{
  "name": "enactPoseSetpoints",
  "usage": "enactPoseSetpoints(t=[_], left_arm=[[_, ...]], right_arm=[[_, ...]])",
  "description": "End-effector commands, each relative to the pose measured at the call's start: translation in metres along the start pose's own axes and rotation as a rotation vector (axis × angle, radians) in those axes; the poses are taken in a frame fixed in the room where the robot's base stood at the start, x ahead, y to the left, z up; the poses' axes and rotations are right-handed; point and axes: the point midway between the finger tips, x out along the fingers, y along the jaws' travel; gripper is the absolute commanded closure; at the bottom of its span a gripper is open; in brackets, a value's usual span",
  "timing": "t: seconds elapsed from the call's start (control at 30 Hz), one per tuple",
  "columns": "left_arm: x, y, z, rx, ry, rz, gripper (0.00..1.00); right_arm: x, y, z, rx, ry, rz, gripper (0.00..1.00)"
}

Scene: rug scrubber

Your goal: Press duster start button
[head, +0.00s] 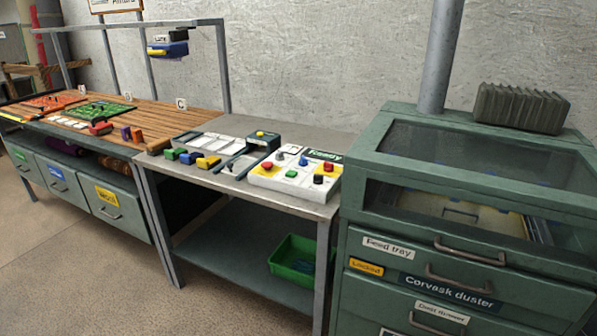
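The green duster cabinet (470,210) stands at the right, with a label reading "Corvask duster" (449,286) on a drawer front. Its glazed upper chamber (485,155) looks shut, and something yellowish lies inside. A label reads "Feed tray" (388,247), and a yellow one seems to read "Locked" (366,267). No button is clearly marked as the duster's start. A small dark box with a yellow button (262,133) sits on the grey table left of the cabinet. Neither of my grippers is in view.
A white board with coloured pieces (296,174) lies near the grey table's (335,140) right end, beside the cabinet. Colored blocks lie left of it. A green bin (300,262) stands on the lower shelf. A wooden-topped bench (150,115) stands left. Floor in front is clear.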

Motion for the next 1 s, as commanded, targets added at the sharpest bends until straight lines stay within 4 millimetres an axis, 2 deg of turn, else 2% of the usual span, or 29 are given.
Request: enactPoseSetpoints(t=[0.03, 0.1, 1.0], left_arm=[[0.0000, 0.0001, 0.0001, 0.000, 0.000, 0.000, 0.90], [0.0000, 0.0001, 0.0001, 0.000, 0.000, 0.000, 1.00], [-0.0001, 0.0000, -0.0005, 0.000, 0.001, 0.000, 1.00]], right_arm=[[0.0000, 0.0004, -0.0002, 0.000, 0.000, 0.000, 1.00], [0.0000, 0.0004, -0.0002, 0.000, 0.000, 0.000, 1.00], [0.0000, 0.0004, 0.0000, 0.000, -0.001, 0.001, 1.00]])
